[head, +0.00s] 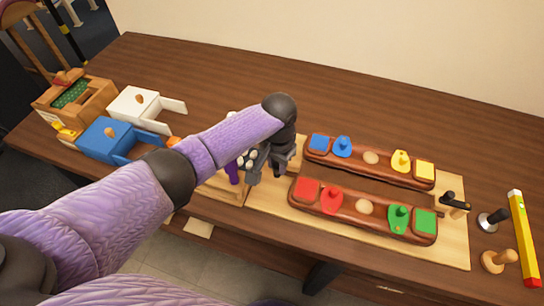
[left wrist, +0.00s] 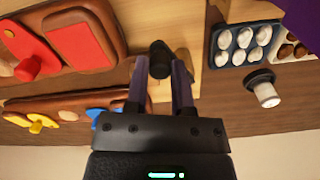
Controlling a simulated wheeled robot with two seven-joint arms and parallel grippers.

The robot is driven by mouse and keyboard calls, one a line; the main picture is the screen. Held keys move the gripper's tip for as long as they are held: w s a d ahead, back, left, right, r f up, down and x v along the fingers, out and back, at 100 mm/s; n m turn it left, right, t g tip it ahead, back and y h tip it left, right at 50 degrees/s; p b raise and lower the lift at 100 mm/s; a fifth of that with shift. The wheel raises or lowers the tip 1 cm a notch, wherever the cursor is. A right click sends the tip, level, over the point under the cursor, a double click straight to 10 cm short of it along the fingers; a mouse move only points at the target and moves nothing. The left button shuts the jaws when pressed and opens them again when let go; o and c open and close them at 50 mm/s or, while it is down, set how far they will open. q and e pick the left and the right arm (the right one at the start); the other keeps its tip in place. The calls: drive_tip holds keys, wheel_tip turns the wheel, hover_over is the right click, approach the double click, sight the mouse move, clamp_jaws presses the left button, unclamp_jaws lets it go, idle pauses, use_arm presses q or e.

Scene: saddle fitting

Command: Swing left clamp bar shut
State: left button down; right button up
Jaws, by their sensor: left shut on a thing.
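My left gripper (head: 258,170) is at the left end of the wooden board (head: 455,248). In the left wrist view its two fingers (left wrist: 160,82) are closed around the dark round handle (left wrist: 160,58) of the left clamp bar. The rest of that bar is hidden by my gripper and arm, so I cannot tell its angle. Two brown padded pieces lie on the board: one with red and green patches (head: 365,208), one with blue and yellow patches (head: 371,158). At the right end is another clamp with a black handle (head: 455,198). My right gripper is not in view.
A blue box (head: 104,138), a white box (head: 134,105) and a wooden box (head: 70,97) stand at the left. A wooden knob tool (head: 497,261), a metal-based tool (head: 491,219) and a yellow level (head: 523,240) lie at the right. The table behind the board is clear.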

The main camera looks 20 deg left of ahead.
use_arm(q)
drive_tip(key=n, duration=0.1)
drive_tip(key=d+n+p, duration=0.1)
drive_tip(key=n, duration=0.1)
drive_tip(key=shift+w+d+r, duration=0.1)
drive_tip(key=shift+w+d, duration=0.1)
drive_tip(key=shift+w, duration=0.2)
drive_tip(key=n, duration=0.1)
drive_tip(key=w+d+n, duration=0.1)
drive_tip(key=shift+n, duration=0.3)
drive_tip(key=n+b, duration=0.1)
drive_tip(key=w+n+b, duration=0.1)
drive_tip(key=n, duration=0.1)
drive_tip(key=shift+w+d+f, duration=0.2)
drive_tip(key=shift+d, duration=0.1)
drive_tip(key=shift+w+d+n+b, duration=0.1)
drive_tip(key=shift+w+n+b, duration=0.2)
drive_tip(key=shift+n, duration=0.3)
drive_tip(key=shift+w+d+n+b, duration=0.1)
drive_tip(key=shift+w+n+b, duration=0.15)
drive_tip(key=shift+n, duration=0.35)
drive_tip(key=shift+w+n+b, duration=0.25)
drive_tip(key=shift+n+b, duration=0.25)
drive_tip(key=shift+n, duration=0.2)
drive_tip(key=shift+r, duration=0.15)
drive_tip(key=shift+w, duration=0.1)
drive_tip(key=shift+c, duration=2.4)
unclamp_jaws()
drive_tip(key=shift+a, duration=0.1)
